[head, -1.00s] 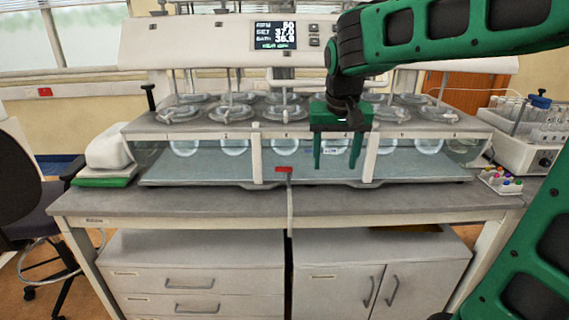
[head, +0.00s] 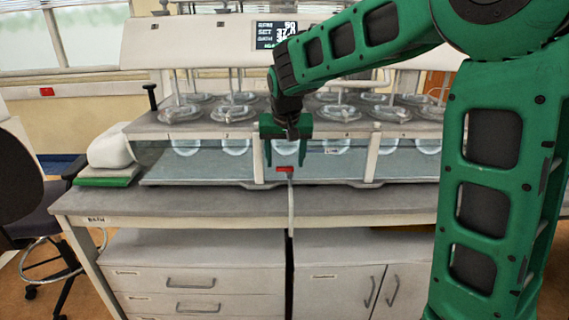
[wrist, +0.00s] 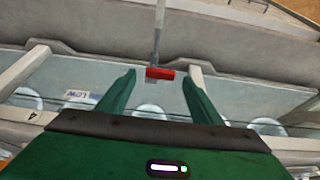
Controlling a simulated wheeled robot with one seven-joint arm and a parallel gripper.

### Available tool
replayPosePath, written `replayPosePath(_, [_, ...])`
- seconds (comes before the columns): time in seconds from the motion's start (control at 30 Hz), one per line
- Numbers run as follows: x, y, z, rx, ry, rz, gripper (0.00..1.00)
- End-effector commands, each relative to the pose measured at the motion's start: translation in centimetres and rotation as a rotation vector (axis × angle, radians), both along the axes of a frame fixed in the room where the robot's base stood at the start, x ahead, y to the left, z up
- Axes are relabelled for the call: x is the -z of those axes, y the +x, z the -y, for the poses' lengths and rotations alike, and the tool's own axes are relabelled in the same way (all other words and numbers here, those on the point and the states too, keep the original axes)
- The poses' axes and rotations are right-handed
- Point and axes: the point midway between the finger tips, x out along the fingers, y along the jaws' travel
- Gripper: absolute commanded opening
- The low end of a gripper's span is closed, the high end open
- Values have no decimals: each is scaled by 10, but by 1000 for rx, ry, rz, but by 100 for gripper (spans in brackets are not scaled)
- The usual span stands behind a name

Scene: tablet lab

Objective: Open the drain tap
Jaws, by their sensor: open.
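The drain tap has a red handle (head: 285,169) at the front of the water bath, above a pale drain tube that hangs over the bench edge. In the wrist view the red handle (wrist: 160,73) lies crosswise between and beyond my two fingertips. My gripper (head: 286,160) is open and empty, fingers pointing down, just above the handle in the head view. In the wrist view my gripper (wrist: 158,80) has a finger to each side of the handle, with gaps on both sides. I cannot tell the exact depth between fingertips and handle.
The water bath (head: 215,168) with several glass vessels stands behind the tap, with pale upright posts at its front. The bench top (head: 180,201) in front is clear. A white rounded object on a green base (head: 105,182) stands at the left.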

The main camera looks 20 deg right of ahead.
Motion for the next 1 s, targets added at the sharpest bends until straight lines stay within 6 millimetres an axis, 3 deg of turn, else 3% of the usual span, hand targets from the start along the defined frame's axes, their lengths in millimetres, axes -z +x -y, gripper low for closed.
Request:
replayPosePath(0.2, [14,6,2,-1,1,0,59])
replayPosePath(0.5, [16,6,2,-1,1,0,59])
replayPosePath(0.67, [16,6,2,-1,1,0,21])
replayPosePath(0.7, [16,6,2,-1,1,0,18])
replayPosePath(1.0, [16,5,2,-29,-1,0,18])
